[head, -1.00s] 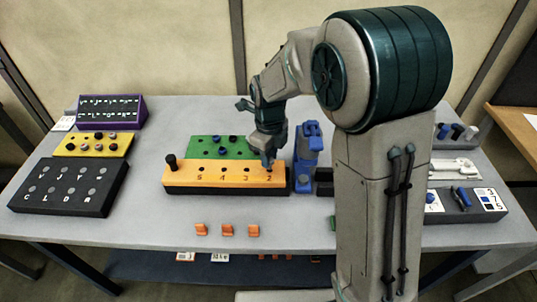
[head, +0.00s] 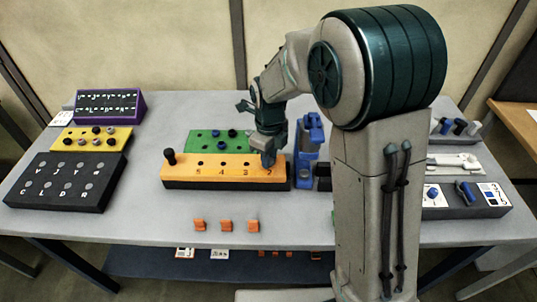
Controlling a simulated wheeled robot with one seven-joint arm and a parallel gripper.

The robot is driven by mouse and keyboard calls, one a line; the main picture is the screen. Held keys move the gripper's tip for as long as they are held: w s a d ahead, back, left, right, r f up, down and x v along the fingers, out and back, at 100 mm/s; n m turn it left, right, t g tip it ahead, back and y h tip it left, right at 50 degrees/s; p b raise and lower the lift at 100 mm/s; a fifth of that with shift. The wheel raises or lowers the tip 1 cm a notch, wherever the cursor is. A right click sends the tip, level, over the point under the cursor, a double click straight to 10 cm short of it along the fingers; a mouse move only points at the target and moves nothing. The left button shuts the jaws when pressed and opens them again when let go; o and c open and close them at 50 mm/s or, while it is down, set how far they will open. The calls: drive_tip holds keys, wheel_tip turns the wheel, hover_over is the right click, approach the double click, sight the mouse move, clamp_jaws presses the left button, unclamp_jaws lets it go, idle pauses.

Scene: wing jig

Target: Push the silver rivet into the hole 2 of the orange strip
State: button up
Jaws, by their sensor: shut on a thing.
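The orange strip (head: 215,180) lies on a dark base in the middle of the table, with a row of numbered holes. A black knob (head: 170,156) stands at its left end. My gripper (head: 268,160) points down over the right end of the strip, just above the number 2, at hole 2. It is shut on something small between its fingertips. The silver rivet itself is hidden by the fingers, so I cannot tell how deep it sits in the hole.
A green plate (head: 205,143) with dark pegs lies behind the strip. A blue fixture (head: 308,150) stands close at the gripper's right. Orange blocks (head: 226,226) sit at the front edge. A black lettered box (head: 62,183) and yellow tray (head: 85,139) are at left.

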drive_tip(key=o, duration=1)
drive_tip(key=shift+o, duration=0.2)
wheel_tip(320, 180, up, 14)
drive_tip(key=shift+b, duration=0.35)
wheel_tip(320, 180, up, 7)
drive_tip(key=p, duration=0.6)
